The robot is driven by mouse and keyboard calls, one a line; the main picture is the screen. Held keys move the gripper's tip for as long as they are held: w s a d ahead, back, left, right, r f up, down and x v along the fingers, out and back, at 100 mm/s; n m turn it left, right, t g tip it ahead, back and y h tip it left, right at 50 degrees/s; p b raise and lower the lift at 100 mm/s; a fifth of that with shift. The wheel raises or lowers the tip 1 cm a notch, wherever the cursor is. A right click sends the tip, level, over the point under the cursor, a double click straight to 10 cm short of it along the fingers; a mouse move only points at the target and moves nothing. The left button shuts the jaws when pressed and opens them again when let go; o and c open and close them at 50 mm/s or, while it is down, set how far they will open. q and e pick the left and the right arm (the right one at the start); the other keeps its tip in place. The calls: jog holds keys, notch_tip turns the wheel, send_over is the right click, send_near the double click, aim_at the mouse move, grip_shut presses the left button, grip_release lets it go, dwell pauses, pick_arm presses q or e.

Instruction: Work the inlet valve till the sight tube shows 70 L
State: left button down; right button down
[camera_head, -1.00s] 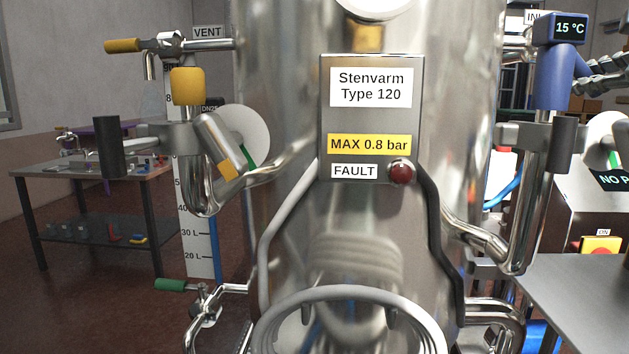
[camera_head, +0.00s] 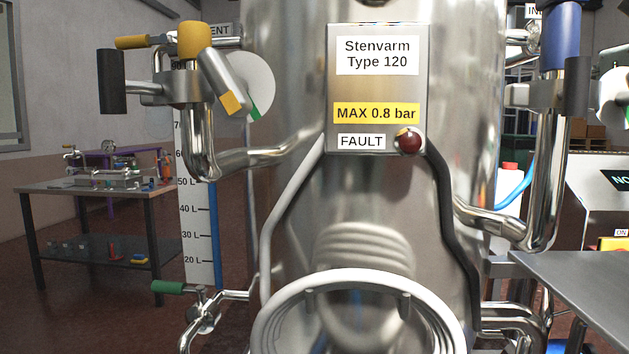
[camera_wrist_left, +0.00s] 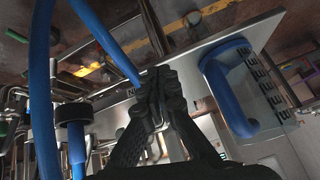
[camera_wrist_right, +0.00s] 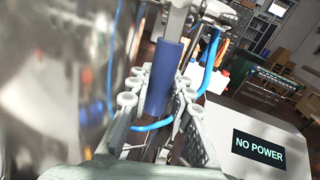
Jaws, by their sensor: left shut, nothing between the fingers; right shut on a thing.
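The sight tube (camera_head: 213,235) stands left of the steel tank, its scale beside it. Its blue column shows up to about 50 L, where a chrome pipe crosses; I cannot tell whether it rises behind that. The 70 L mark is partly covered. In the right wrist view my right gripper (camera_wrist_right: 157,97) is shut on a blue cylindrical handle (camera_wrist_right: 164,72). My left gripper (camera_wrist_left: 160,88) is shut and empty. Neither gripper is clear in the head view.
The tank plate (camera_head: 377,90) carries a dark red fault lamp (camera_head: 409,140). Yellow (camera_head: 132,42) and green (camera_head: 168,287) handles stick out at left. A coiled white hose (camera_head: 358,285) hangs in front. A steel table (camera_head: 585,285) stands at right.

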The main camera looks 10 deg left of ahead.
pick_arm(q)
jog(key=shift+w+d+r+t+h, duration=0.25)
jog(key=shift+w+d+r+t, duration=0.25)
jog(key=shift+w+d, duration=0.2)
jog(key=shift+w+d+r+t+h, duration=0.25)
jog(key=shift+w+d+r+t, duration=0.25)
jog(key=shift+w+d, duration=0.2)
pick_arm(e)
jog(key=shift+a+f+m, duration=0.1)
jog(key=shift+a+m, duration=0.3)
jog(key=shift+m, duration=0.2)
jog(key=c, duration=1.3)
grip_release()
jog(key=shift+c, duration=0.2)
pick_arm(q)
jog(key=shift+a, duration=0.1)
pick_arm(e)
jog(key=s+d, duration=0.2)
jog(key=s, duration=0.9)
jog(key=shift+s+d, duration=0.2)
jog(key=shift+s, duration=0.2)
